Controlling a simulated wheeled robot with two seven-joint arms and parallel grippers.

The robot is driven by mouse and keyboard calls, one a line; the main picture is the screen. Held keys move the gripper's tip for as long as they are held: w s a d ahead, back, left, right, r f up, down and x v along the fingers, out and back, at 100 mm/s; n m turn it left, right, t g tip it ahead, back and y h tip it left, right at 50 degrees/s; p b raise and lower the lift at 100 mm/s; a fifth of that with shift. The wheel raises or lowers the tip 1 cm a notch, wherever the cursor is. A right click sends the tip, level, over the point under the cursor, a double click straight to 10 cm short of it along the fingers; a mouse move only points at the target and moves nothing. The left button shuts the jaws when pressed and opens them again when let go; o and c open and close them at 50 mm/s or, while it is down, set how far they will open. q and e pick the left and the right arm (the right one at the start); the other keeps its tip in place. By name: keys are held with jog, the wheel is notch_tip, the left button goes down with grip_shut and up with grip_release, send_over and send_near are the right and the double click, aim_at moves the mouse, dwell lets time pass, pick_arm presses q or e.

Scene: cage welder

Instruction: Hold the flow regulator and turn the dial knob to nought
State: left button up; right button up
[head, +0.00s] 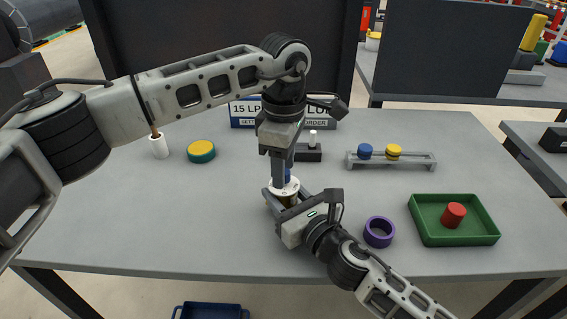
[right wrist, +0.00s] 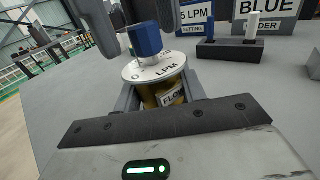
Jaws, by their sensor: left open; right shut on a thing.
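The flow regulator stands upright on the table, with a brass body (right wrist: 168,93), a white dial plate (right wrist: 158,70) and a blue dial knob (right wrist: 146,41); its plate shows in the head view (head: 290,188). My right gripper (head: 284,199) is shut on the body from the front right, below the plate. My left gripper (head: 281,178) points straight down from above, open, with its fingers around the knob's upper part; I cannot tell whether they touch it. The plate carries "LPM" and small marks. Which mark the knob points to is not readable.
Behind stand a "15 LPM" and "BLUE" sign (head: 247,113) and a dark block with pegs (head: 308,155). A grey rack (head: 360,164) holds blue and yellow pieces. A purple ring (head: 379,232) and green tray (head: 425,235) lie right; a yellow-green disc (head: 201,151) lies left.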

pick_arm(q)
jog(key=shift+f, duration=0.1)
grip_shut()
jog(key=shift+n, duration=0.3)
jog(key=n, duration=0.9)
jog(key=shift+n, duration=0.3)
dwell(0.3)
grip_release()
